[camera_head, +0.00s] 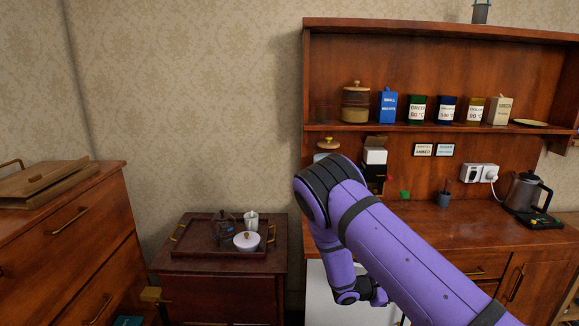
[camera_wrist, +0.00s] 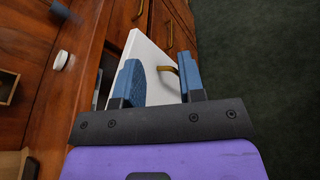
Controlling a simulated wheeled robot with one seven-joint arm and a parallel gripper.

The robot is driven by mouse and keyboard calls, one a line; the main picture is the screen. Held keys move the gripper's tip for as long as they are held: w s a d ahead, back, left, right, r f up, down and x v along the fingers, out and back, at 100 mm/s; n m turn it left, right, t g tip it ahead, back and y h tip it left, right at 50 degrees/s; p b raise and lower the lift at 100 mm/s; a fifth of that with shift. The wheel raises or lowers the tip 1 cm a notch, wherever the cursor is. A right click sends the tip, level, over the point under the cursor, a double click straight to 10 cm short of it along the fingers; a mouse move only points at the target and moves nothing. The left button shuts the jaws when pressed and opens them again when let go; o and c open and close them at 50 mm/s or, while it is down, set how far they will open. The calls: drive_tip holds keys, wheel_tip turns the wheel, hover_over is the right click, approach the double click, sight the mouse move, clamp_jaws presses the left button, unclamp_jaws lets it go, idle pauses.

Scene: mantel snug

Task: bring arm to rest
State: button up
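My purple arm (camera_head: 400,250) reaches in from the lower right in the head view and bends down in front of the wooden counter. My gripper's fingers are hidden in that view. In the wrist view my gripper (camera_wrist: 160,82) shows two blue fingers spread wide apart. Nothing is held between them. Beyond the fingers is a white panel (camera_wrist: 148,58) with a brass handle (camera_wrist: 168,69), and I cannot tell how far it is from the fingertips.
A dresser (camera_head: 440,212) bears a kettle (camera_head: 523,192) at right; its shelf holds a jar (camera_head: 355,104) and several canisters. Dark green floor (camera_wrist: 260,60) is clear in the wrist view.

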drive_tip(key=s+d+r+m+g+y, duration=0.1)
drive_tip(key=s+r+m+y, duration=0.25)
drive_tip(key=r, duration=0.65)
drive_tip(key=s+r+m+g+y, duration=0.25)
drive_tip(key=s+r, duration=0.25)
drive_tip(key=r, duration=0.5)
drive_tip(key=s+d+r+m+y, duration=0.1)
drive_tip(key=s+r+m+y, duration=0.25)
drive_tip(key=r, duration=0.65)
drive_tip(key=s+a+r+m+t+y, duration=0.2)
drive_tip(key=s+r, duration=0.5)
drive_tip(key=s, duration=0.5)
drive_tip(key=s+a+r+m+t+y, duration=0.2)
drive_tip(key=s+r, duration=0.6)
drive_tip(key=s, duration=0.4)
drive_tip(key=shift+r+m+t+y, duration=0.15)
drive_tip(key=shift+m+t+y, duration=0.7)
drive_tip(key=shift+t, duration=0.1)
drive_tip(key=shift+a, duration=0.1)
